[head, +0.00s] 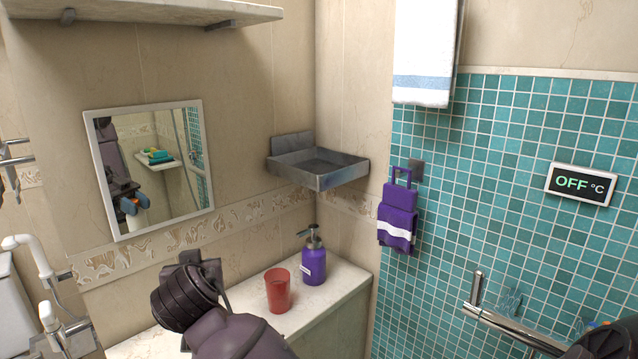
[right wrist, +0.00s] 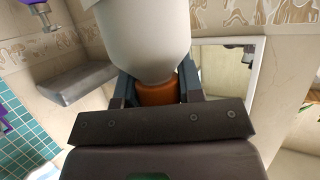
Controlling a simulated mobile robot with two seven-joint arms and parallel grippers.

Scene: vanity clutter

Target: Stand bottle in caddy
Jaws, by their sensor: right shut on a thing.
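My right gripper (right wrist: 158,88) is shut on the orange cap of a white bottle (right wrist: 145,38) in the right wrist view. That view is turned over, so the bottle hangs upright below the fingers. In the head view my right wrist is at the bottom centre, in front of the wall below the mirror, and hides the bottle. The grey metal caddy (head: 318,178) is a shallow, open tray in the wall corner. It looks empty and lies up and to the right of my gripper. It also shows in the right wrist view (right wrist: 72,88). My left gripper is not in view.
A purple pump bottle (head: 314,265) and a red cup (head: 278,291) stand on the counter (head: 345,285) below the caddy. A mirror (head: 150,168) hangs left, a shelf (head: 140,12) above it. Purple cloth (head: 397,222) and a white towel (head: 425,50) hang right.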

